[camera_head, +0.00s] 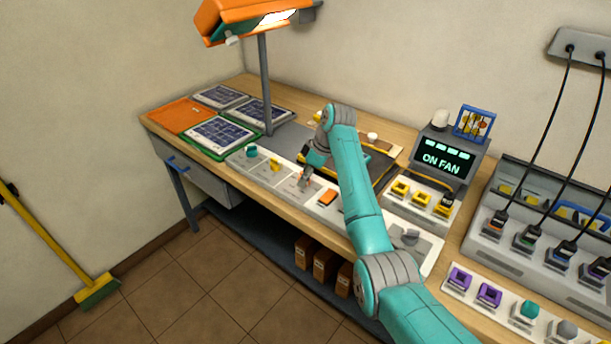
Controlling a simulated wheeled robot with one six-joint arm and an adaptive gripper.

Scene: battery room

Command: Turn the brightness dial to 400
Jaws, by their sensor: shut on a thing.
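A long pale control panel (262,174) runs along the front edge of the wooden bench. It carries a teal knob (251,152), a yellow knob (275,163) and an orange control (328,198). My gripper (304,182) reaches down to the panel between the yellow knob and the orange control. It is shut on a small dial there. The fingers mostly hide this dial, with only a bit of orange-red beside them. The labels and the dial's setting are too small to read. An orange lamp (250,20) is lit above the bench.
My arm crosses the bench and hides part of the panel. Solar-panel-like plates (221,131) lie at the left. A display box (443,158) reading "ON FAN" and a charger rack with cables (515,235) stand at the right. The lamp post (265,85) rises behind the panel.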

